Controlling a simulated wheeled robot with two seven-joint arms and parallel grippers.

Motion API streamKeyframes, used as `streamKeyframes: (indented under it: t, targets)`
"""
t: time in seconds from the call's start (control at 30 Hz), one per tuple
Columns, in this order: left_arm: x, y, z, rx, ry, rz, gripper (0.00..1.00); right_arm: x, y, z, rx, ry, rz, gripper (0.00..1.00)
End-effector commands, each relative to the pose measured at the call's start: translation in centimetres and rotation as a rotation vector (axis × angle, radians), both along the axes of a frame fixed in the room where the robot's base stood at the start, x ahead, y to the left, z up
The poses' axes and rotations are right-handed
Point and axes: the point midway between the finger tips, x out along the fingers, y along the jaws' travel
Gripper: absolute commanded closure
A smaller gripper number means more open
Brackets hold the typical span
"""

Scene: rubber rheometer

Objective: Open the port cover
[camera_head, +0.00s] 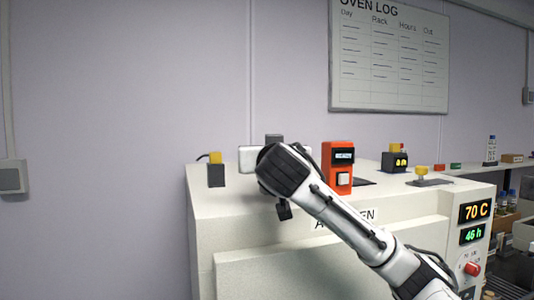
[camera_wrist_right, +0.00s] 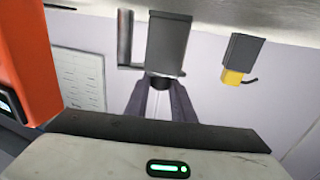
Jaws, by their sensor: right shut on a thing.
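A grey block-like part (camera_wrist_right: 166,42), apparently the port cover, stands on the oven top in the right wrist view. A dark rounded end of it sits at my fingertips. My right gripper (camera_wrist_right: 160,88) is shut on that end; the exact contact is small and hard to see. In the head view the top of a grey part (camera_head: 274,139) shows above my right wrist, which hides the fingers and most of the part. The ageing oven (camera_head: 240,235) is the cream cabinet below. My left gripper is not in view.
An orange-red device (camera_head: 337,168) stands close right of my wrist; it also fills the left edge of the right wrist view (camera_wrist_right: 25,60). A dark block with a yellow top (camera_head: 216,173) stands to the left. A yellow-knobbed part (camera_head: 422,174) is further right. A log board hangs behind.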

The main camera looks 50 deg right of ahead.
Motion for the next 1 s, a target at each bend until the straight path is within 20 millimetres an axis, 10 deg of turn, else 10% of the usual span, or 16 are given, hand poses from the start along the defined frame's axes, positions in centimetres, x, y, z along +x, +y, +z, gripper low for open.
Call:
streamKeyframes:
  t: [0.17,0.2,0.3,0.67,1.0]
  targets:
    - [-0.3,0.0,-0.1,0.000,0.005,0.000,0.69,0.0,-0.1,0.1,0.001,0.001,-0.003,1.00]
    - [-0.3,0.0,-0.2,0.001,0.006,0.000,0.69,0.0,-0.1,0.1,0.000,0.000,-0.003,0.71]
    - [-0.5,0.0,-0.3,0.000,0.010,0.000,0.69,0.0,-0.1,0.1,0.001,-0.001,-0.002,0.59]
    - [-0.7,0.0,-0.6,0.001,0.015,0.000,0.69,-0.4,0.5,0.0,0.000,-0.003,0.003,0.59]
    - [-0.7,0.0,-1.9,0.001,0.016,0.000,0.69,-5.0,4.7,0.0,0.001,-0.006,0.005,0.59]
